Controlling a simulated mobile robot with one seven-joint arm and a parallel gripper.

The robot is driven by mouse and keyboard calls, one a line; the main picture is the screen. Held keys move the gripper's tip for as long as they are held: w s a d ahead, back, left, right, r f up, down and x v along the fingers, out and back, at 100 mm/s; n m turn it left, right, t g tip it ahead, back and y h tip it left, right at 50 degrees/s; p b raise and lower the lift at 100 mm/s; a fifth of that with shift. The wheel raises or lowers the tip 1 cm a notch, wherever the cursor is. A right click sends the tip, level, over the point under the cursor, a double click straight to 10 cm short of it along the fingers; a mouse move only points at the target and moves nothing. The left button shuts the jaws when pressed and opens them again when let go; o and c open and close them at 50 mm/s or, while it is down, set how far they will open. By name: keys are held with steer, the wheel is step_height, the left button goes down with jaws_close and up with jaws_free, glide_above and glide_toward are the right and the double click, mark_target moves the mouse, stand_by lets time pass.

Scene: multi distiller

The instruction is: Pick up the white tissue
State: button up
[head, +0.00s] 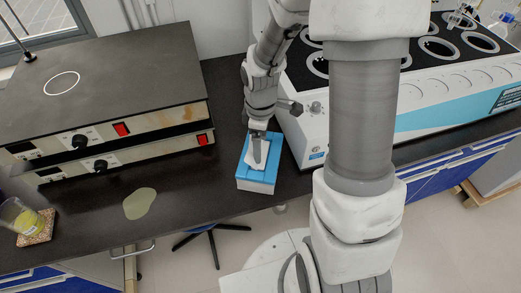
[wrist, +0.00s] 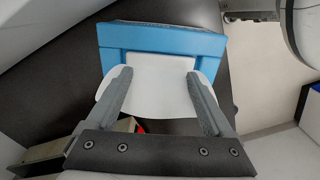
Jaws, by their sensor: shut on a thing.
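The white tissue (head: 254,161) sticks up from the top of a blue tissue box (head: 258,184) on the black bench. In the wrist view the tissue (wrist: 150,92) spreads between and beyond the two fingers, in front of the blue box (wrist: 160,38). My gripper (head: 258,150) is above the box. In the wrist view my gripper (wrist: 158,78) is shut on the tissue, its fingers lying along the tissue's left and right parts. I cannot tell whether the tissue's lower end is still inside the box.
Two stacked hot plates (head: 110,105) stand left of the box. The white multi distiller (head: 430,95) stands close on the right. A yellowish puddle (head: 139,203) lies on the bench, and a beaker with yellow liquid (head: 20,217) stands on a small mat at far left.

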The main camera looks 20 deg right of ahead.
steer(key=shift+r, duration=0.65)
step_height(320, 180, up, 3)
steer(key=shift+r+p, duration=0.1)
steer(key=shift+p, duration=0.3)
steer(key=s+d+r+p, duration=0.25)
steer(key=s+r, duration=0.45)
steer(key=s, duration=0.4)
step_height(320, 180, up, 6)
steer(key=p, duration=0.4)
steer(key=shift+s+f, duration=0.1)
steer(key=shift+f, duration=0.05)
